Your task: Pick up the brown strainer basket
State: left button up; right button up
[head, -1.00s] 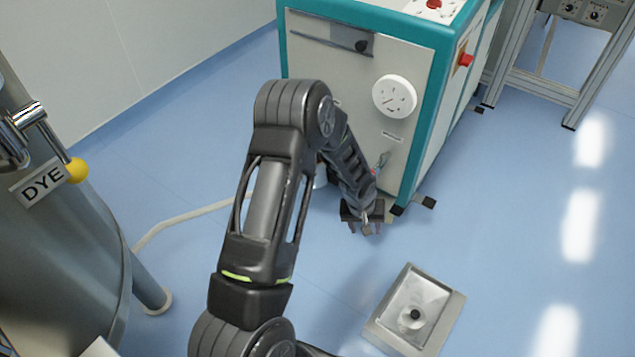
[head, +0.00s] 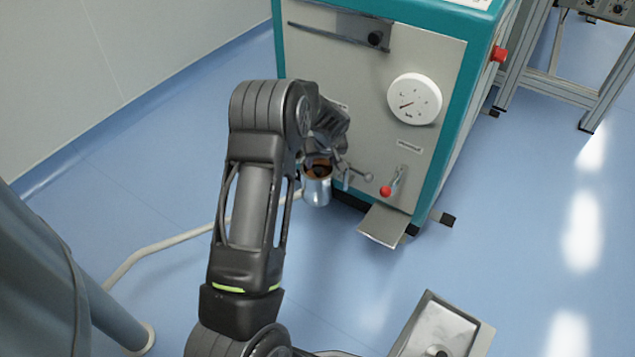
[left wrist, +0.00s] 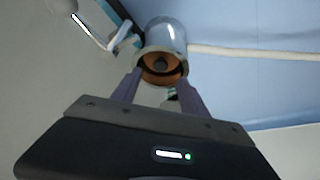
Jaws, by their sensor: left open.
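The brown strainer basket (head: 318,167) shows as a brown ring at the top of a silver cylindrical cup against the front of the teal-edged machine. In the left wrist view the brown basket (left wrist: 163,70) has a dark centre and lies between and beyond my fingertips. My left gripper (head: 324,150) is at the basket, partly hidden by its own arm; in the wrist view its two purple-grey fingers (left wrist: 160,82) are apart. I cannot tell whether they touch the basket. My right gripper is not in view.
The machine (head: 430,60) has a white dial (head: 414,98), a red-knobbed lever (head: 387,190) and a metal tray (head: 384,226) low on its front. A metal sink-like basin (head: 440,330) stands at lower right. A pale hose (head: 165,242) crosses the blue floor.

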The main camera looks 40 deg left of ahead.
aim_at(318, 170)
pick_arm(q)
jog(key=shift+x, duration=1.05)
jog(key=shift+f, duration=0.15)
jog(key=b+x, duration=0.2)
jog(key=x, duration=0.2)
jog(key=shift+f+b, duration=0.15)
jog(key=shift+b, duration=0.15)
jog(key=shift+w+a+f, duration=0.15)
jog(key=shift+a+f, duration=0.05)
jog(key=shift+f, duration=0.1)
jog(key=shift+c, duration=0.3)
grip_shut()
jog(key=shift+r, duration=0.1)
